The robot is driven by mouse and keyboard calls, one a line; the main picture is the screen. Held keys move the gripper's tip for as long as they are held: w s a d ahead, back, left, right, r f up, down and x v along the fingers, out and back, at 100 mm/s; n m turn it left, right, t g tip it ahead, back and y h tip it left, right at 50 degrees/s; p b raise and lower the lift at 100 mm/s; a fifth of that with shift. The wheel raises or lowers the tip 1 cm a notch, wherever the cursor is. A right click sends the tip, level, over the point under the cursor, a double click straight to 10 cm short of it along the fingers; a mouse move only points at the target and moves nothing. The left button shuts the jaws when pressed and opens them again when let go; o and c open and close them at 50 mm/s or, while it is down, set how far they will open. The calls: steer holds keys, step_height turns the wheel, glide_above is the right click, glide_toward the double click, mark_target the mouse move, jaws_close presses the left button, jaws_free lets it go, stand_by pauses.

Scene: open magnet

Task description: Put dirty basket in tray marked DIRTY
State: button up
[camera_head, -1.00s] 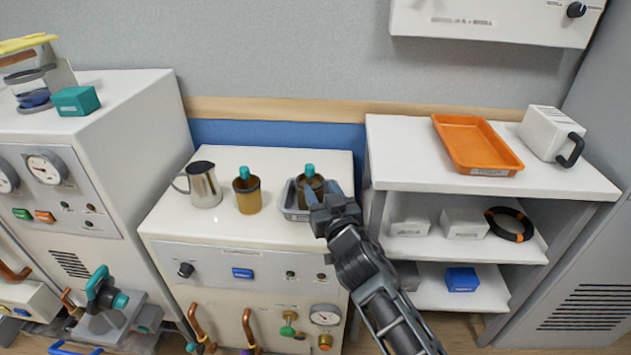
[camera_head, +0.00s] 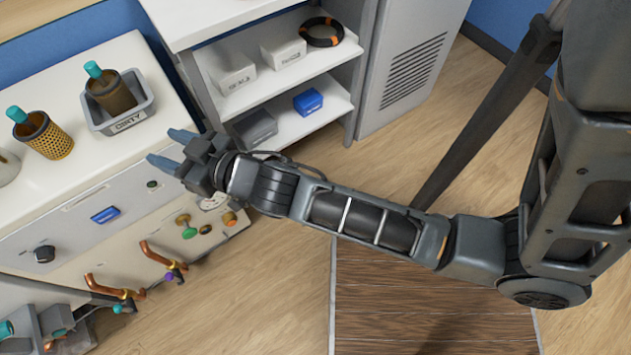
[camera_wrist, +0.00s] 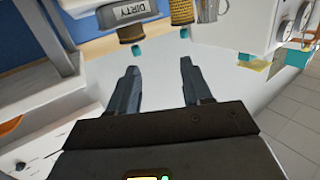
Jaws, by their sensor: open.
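The grey tray marked DIRTY (camera_head: 133,121) stands on the white machine top. A dark brown basket with a teal handle (camera_head: 113,95) stands in it. A yellow-brown mesh basket with a teal handle (camera_head: 47,138) stands on the machine top to the left of the tray. My gripper (camera_head: 167,147) is open and empty, in front of the machine's front edge and apart from both baskets. In the wrist view, the open fingers (camera_wrist: 158,82) point toward the tray (camera_wrist: 125,12) and the mesh basket (camera_wrist: 182,10), both at the top edge.
A white shelf unit (camera_head: 290,85) stands right of the machine, holding white boxes, a blue box (camera_head: 308,102) and a black-orange ring (camera_head: 322,32). Knobs and copper pipes (camera_head: 160,255) stick out from the machine's front. The wooden floor at right is open.

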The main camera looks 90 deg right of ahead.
steer(key=s+a+n+y, duration=0.1)
steer(key=s+a+y, duration=0.1)
steer(key=s+a, duration=0.35)
steer(key=s+a+n+y, duration=0.1)
steer(key=s+a+y, duration=0.15)
steer(key=s, duration=0.65)
steer(key=s+a+r+n+g+y, duration=0.1)
steer(key=s+a+r+n, duration=0.1)
steer(key=s+r, duration=0.5)
steer(key=v, duration=0.4)
steer(key=shift+s+f, duration=0.25)
steer(key=shift+f, duration=0.1)
